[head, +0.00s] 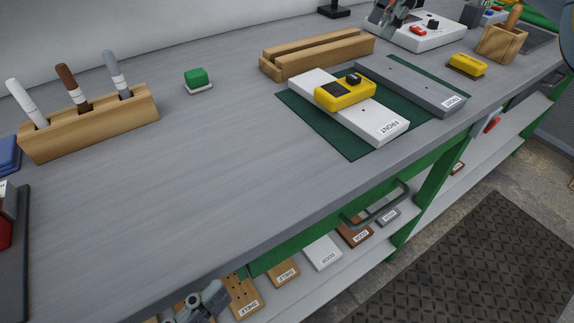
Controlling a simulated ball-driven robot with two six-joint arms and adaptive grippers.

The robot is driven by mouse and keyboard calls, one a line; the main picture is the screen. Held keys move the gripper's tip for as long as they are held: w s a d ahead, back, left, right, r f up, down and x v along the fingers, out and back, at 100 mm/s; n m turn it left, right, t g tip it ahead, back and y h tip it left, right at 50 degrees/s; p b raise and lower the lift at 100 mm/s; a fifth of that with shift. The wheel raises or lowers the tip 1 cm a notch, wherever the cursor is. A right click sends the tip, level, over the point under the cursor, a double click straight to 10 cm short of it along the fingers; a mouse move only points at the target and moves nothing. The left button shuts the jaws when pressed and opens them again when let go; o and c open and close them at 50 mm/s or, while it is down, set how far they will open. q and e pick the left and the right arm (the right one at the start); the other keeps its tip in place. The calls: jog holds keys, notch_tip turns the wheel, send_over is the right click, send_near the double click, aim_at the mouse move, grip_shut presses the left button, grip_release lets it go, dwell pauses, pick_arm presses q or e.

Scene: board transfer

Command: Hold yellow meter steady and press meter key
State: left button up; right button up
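The yellow meter (345,96) lies on a white board labelled FRONT (388,126), on a dark green mat (300,104). A dark knob or key-like part (353,79) shows on its top; I cannot tell exactly which part is the key. My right gripper (390,22) is at the top edge, over the white panel and well apart from the meter. My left gripper (203,302) is low at the bottom edge, in front of the bench and far from the meter. The small view of both leaves their finger opening unclear.
A grey board (425,90) lies beside the white one. A wooden rack (318,56), yellow block (467,64), wooden holder (501,43) and white panel (430,36) stand around. A green-topped block (196,78) and pen block (92,124) are left.

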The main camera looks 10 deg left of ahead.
pick_arm(q)
notch_tip(320, 180, up, 8)
jog(key=w+f+m+h, duration=0.1)
jog(key=w+m+h, duration=0.1)
jog(key=m+h, duration=0.1)
jog(key=w+a+r+m+t+h, duration=0.1)
jog(key=w+a+r+m+t, duration=0.2)
jog(key=w+r+m, duration=0.7)
jog(key=w+a+r+m+t+h, duration=0.1)
jog(key=w+a+r+m+t, duration=0.2)
jog(key=w+r, duration=1.2)
jog(key=m+g+y, duration=0.3)
jog(key=m+g, duration=0.5)
jog(key=m, duration=1.4)
send_over(322, 94)
jog(key=v, duration=0.5)
notch_tip(322, 94, down, 21)
jog(key=f, duration=0.8)
jog(key=shift+w+d+f, duration=0.15)
jog(key=shift+d+f, duration=0.1)
jog(key=shift+d, duration=0.05)
jog(key=x, duration=0.7)
jog(key=shift+r, duration=0.1)
jog(key=shift+w, duration=0.1)
